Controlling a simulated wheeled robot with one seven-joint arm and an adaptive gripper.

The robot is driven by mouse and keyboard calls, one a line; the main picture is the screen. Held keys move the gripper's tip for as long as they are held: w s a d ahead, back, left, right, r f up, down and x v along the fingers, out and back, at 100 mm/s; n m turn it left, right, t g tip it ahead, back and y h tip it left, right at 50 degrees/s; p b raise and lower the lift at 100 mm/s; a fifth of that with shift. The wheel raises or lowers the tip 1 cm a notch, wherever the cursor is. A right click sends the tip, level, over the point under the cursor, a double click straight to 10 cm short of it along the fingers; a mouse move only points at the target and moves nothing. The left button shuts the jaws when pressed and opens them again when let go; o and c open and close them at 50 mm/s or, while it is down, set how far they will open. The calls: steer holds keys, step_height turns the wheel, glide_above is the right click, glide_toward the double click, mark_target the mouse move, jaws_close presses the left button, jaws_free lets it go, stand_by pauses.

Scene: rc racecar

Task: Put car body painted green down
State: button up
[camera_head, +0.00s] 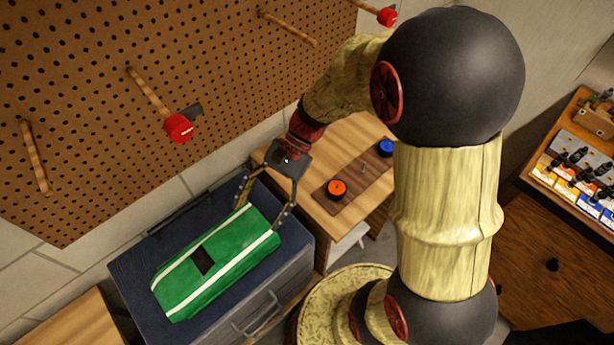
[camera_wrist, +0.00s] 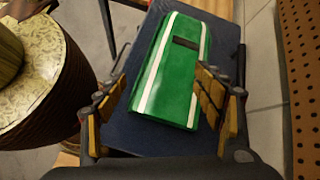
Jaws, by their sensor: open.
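The green car body (camera_head: 216,258) with two white stripes and a dark opening lies on the dark blue top of a grey cabinet (camera_head: 128,267). In the wrist view the car body (camera_wrist: 170,85) rests on the same blue surface (camera_wrist: 140,30).
A wooden cabinet with an orange button (camera_head: 337,189) and a blue button (camera_head: 386,147) stands beside the blue top. A pegboard (camera_head: 90,110) with wooden pegs and red knobs is behind. A rack of colourful packs (camera_head: 570,175) stands at the far right.

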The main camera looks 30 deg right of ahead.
steer(key=s+d+r+n+t+h, duration=0.3)
steer(key=d+r+n+t+h, duration=0.1)
steer(key=r, duration=0.3)
steer(key=s+d+r+n+t+h, duration=0.3)
steer(key=d+r+n+t+h, duration=0.1)
steer(key=r, duration=0.4)
steer(key=d+n+h, duration=0.1)
steer(key=d+n, duration=0.1)
steer(key=shift+s+d+n+t, duration=0.15)
steer(key=shift+s+n+t, duration=0.2)
steer(key=shift+n+t, duration=0.05)
